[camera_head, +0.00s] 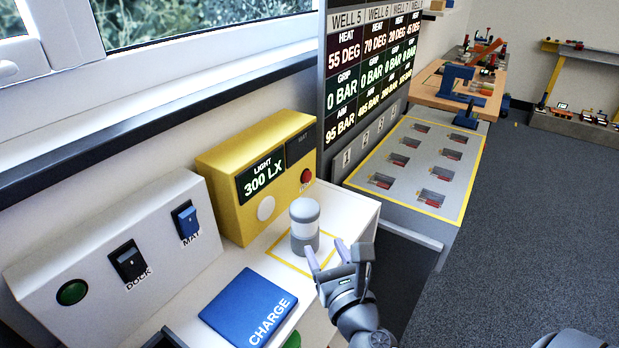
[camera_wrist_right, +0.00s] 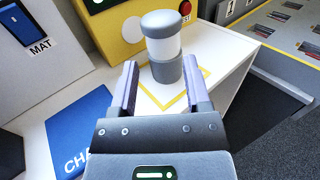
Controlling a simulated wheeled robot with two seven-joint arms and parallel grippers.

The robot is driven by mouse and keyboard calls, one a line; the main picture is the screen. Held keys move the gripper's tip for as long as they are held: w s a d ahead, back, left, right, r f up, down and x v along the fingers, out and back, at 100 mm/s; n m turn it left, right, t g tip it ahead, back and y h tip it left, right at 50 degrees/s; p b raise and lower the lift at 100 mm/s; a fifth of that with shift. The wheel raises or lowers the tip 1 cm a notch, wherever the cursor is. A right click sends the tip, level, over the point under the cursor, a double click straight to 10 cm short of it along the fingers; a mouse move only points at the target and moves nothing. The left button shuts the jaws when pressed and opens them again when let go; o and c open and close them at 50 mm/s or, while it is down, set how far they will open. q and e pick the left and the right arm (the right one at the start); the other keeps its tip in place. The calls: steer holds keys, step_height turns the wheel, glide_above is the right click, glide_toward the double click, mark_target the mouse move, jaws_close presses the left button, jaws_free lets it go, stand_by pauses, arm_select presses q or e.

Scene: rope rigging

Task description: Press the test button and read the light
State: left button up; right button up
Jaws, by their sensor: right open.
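A yellow box (camera_head: 225,165) stands on the white counter, with a display (camera_head: 262,176) reading LIGHT 300 LX. A red button (camera_head: 306,176) is on its right side; its label is partly legible, ending in ST in the wrist view (camera_wrist_right: 184,8). A pale round disc (camera_head: 266,207) is on the box front. A grey lamp-like cylinder (camera_head: 304,228) with a whitish middle band stands upright in front of the box; it also shows in the wrist view (camera_wrist_right: 163,48). My right gripper (camera_head: 327,258) is open and empty, its fingertips just short of the cylinder. My left gripper is out of view.
A yellow outline (camera_head: 290,262) surrounds the cylinder's base. A blue CHARGE pad (camera_head: 248,308) lies nearer. A grey panel (camera_head: 125,245) with DOCK and MAT switches and a green button stands left. A board of WELL readings (camera_head: 365,75) rises behind a tray of slots (camera_head: 440,207).

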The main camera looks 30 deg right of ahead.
jaws_close()
stand_by(1.4)
